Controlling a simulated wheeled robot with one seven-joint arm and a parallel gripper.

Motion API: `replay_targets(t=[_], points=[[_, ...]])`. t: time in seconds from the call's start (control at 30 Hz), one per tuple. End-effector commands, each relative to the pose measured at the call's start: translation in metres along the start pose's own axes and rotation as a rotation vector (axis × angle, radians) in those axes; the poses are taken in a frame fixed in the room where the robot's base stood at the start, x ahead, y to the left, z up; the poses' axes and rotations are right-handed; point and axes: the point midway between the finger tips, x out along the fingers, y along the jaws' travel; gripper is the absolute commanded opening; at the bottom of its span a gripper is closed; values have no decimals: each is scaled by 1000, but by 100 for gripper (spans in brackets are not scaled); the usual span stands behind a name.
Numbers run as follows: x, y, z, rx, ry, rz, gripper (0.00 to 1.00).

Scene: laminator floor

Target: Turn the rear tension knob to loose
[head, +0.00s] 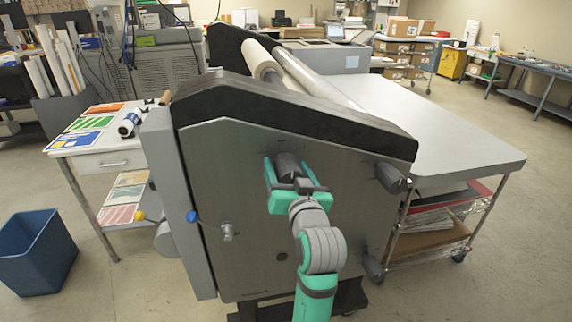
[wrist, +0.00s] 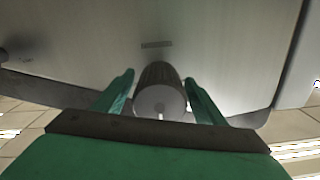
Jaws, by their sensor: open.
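The laminator's grey side panel (head: 240,215) faces me. A dark ribbed knob (head: 287,164) stands out from its upper middle. My gripper (head: 288,176) is open, with its green fingers on either side of this knob. In the wrist view the knob (wrist: 158,85) sits between the two fingers of my gripper (wrist: 159,80), with a gap showing on each side. A short pale mark shows low on its round end face. A second dark knob (head: 391,178) is at the panel's right edge. I cannot read which knob is labelled rear tension.
Another dark knob (head: 373,267) sits low on the right of the panel. A blue-tipped lever (head: 192,216) and a small metal fitting (head: 229,231) are at the left. A wide grey table (head: 440,140) extends right. A blue bin (head: 38,250) stands on the floor.

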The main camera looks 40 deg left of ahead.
Motion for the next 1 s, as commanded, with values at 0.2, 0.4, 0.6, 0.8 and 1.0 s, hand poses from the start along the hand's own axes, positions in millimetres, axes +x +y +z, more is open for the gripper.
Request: replay_targets(t=[0.2, 0.4, 0.6, 0.8, 1.0], points=[[18, 2, -1, -1, 1, 4, 65], [20, 3, -1, -1, 2, 6, 65], [20, 3, -1, -1, 2, 5, 48], [20, 2, -1, -1, 2, 4, 24], [20, 2, -1, -22, 2, 4, 24]])
